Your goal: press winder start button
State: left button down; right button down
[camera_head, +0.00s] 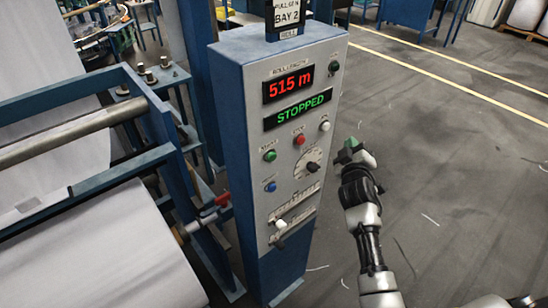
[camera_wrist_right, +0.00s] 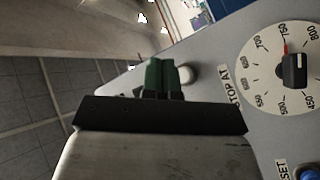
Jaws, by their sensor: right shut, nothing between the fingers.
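The blue winder control box (camera_head: 228,100) stands upright with a grey front panel. The green start button (camera_head: 270,156) is on the left of the panel, below the two displays. The red stop button (camera_head: 300,139) is above and right of it. My right gripper (camera_head: 350,148) is shut and empty, right of the panel and apart from the start button. Its green fingertips (camera_wrist_right: 160,76) show in the right wrist view beside a pale round knob (camera_wrist_right: 188,73); I cannot tell whether they touch. The start button is not visible there. My left gripper is not in view.
The displays read 515 m (camera_head: 289,84) and STOPPED (camera_head: 298,109). A dial (camera_head: 313,167), also in the wrist view (camera_wrist_right: 270,65), and a blue reset button (camera_head: 271,187) are lower on the panel. The white roll (camera_head: 95,250) and blue frame are at left. Open floor (camera_head: 440,190) lies right.

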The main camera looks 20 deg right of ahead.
aim_at(272, 157)
dwell(0.6)
jog(key=s+a+m+t+y+b, duration=0.2)
jog(key=s+a+m+t+y, duration=0.1)
jog(key=a+m, duration=0.5)
jog(key=s+a+m+t+y+b, duration=0.2)
jog(key=s+a+m+t+y, duration=0.2)
jog(key=s+a+m, duration=0.4)
jog(key=m+t, duration=0.1)
jog(key=m, duration=0.4)
jog(key=shift+a+t, duration=0.2)
jog(key=shift+t, duration=0.2)
jog(key=shift+w, duration=0.1)
jog(key=w+a+b, duration=0.3)
jog(key=w, duration=0.5)
jog(key=shift+a, duration=0.2)
